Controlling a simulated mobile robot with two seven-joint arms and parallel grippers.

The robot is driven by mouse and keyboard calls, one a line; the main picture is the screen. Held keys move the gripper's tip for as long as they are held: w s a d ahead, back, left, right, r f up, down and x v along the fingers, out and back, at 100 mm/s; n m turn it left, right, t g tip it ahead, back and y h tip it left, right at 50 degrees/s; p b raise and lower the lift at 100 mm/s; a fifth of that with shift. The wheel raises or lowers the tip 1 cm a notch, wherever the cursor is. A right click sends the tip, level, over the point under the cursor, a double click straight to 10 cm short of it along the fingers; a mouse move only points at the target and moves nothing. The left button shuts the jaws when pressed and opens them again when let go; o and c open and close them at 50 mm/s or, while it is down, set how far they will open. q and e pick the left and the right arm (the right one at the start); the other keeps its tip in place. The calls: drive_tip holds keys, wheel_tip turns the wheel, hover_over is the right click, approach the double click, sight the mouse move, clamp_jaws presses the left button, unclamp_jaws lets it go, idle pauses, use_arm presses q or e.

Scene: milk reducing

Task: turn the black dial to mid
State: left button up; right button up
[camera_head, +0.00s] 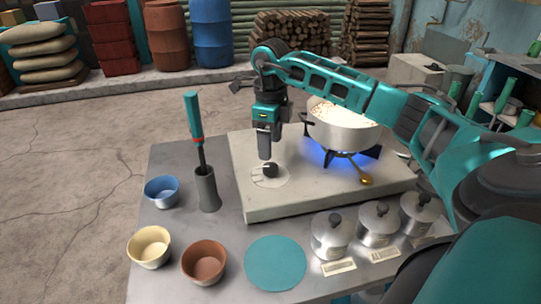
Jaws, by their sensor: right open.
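The black dial (270,170) sits on a pale round plate (262,180) at the front left of the light stove slab (310,195). My right arm reaches in from the right, across the pot. Its gripper (264,156) points down just above and behind the dial and is open; I cannot tell whether it touches the dial. A white pot (343,135) with pale contents stands on the burner, with a blue flame (333,160) under it. The dial's pointer is too small to read. My left gripper is not in view.
A golden spoon (365,180) lies by the burner. Left of the slab stand a grey holder (207,190) with a teal-handled tool and a blue bowl (162,191). Cream (149,247) and brown (205,261) bowls, a teal disc (275,263) and lidded canisters (331,237) line the front.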

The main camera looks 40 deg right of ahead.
wheel_tip(320, 180, up, 6)
drive_tip(key=shift+r, duration=0.25)
idle(0.5)
